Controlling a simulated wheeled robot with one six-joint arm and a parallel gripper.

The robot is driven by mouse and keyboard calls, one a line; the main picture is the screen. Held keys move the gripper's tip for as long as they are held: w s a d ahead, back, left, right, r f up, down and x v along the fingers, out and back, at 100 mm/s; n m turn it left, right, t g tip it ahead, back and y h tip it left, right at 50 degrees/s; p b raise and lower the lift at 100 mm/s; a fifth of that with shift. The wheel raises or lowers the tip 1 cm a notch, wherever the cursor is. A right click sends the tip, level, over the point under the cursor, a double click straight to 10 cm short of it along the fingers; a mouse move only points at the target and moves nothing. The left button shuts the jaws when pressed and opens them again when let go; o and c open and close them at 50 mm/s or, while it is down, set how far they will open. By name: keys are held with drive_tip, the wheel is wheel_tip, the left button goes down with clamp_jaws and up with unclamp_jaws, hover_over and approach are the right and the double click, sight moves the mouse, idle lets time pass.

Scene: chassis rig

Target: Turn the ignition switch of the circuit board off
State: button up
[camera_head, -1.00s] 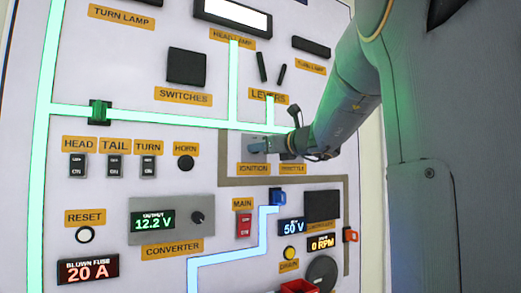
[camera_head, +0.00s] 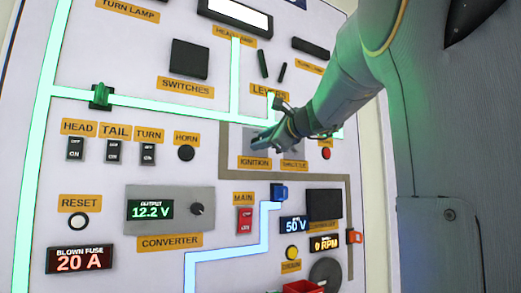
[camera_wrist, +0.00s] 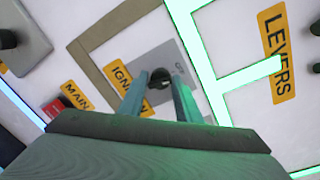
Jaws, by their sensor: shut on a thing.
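The circuit board (camera_head: 100,190) is a white upright panel with glowing lines and orange labels. The ignition switch (camera_wrist: 159,76) shows in the wrist view as a dark round knob on a grey plate, beside the IGNITION label (camera_wrist: 130,88). My gripper (camera_wrist: 160,84) has its two fingers on either side of this knob, shut on it. In the head view my gripper (camera_head: 262,142) reaches the board from the right, just above the IGNITION label. There the fingers and wrist hide the knob. Which way the knob is turned cannot be told.
The levers (camera_head: 263,65) stand above my gripper. A red button (camera_head: 326,154) lies to the right, and the red MAIN switch (camera_head: 244,220) lies below. The HEAD, TAIL and TURN switches are at the left. The converter (camera_head: 170,211) reads 12.2 V.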

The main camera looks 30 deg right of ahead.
drive_tip(key=shift+r+n+b, duration=0.15)
drive_tip(key=shift+n+b, duration=0.65)
drive_tip(key=shift+n, duration=0.2)
drive_tip(key=shift+r, duration=0.1)
drive_tip(key=o, duration=1)
drive_tip(key=shift+d, duration=0.1)
drive_tip(key=shift+c, duration=0.2)
drive_tip(key=s, duration=0.7)
drive_tip(key=shift+s+d+r, duration=0.15)
drive_tip(key=shift+s+d, duration=0.1)
drive_tip(key=shift+s, duration=0.15)
